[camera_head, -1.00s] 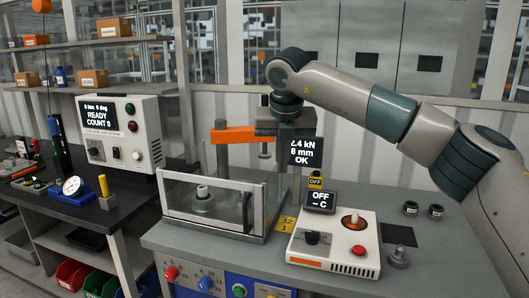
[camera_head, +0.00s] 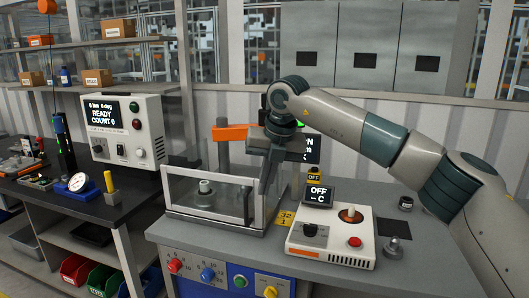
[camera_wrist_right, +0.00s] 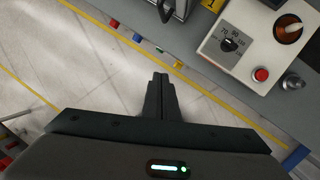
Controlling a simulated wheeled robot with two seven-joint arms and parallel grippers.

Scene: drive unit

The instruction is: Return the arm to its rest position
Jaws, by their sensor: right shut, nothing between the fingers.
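My right arm (camera_head: 410,150) comes in from the right, bent over the grey bench. Its right gripper (camera_head: 264,190) points down in front of the press, by the right side of the clear-walled guard box (camera_head: 208,198). In the right wrist view the gripper (camera_wrist_right: 161,78) is shut, its fingers together and empty, seen over the floor at the bench's front edge. The arm covers part of the press and its black display (camera_head: 307,150). My left gripper is not in view.
The white heater unit (camera_head: 330,243) with its OFF display (camera_head: 318,195) stands right of the guard box. A small metal fitting (camera_head: 394,250) and a dark cap (camera_head: 405,203) are on the bench.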

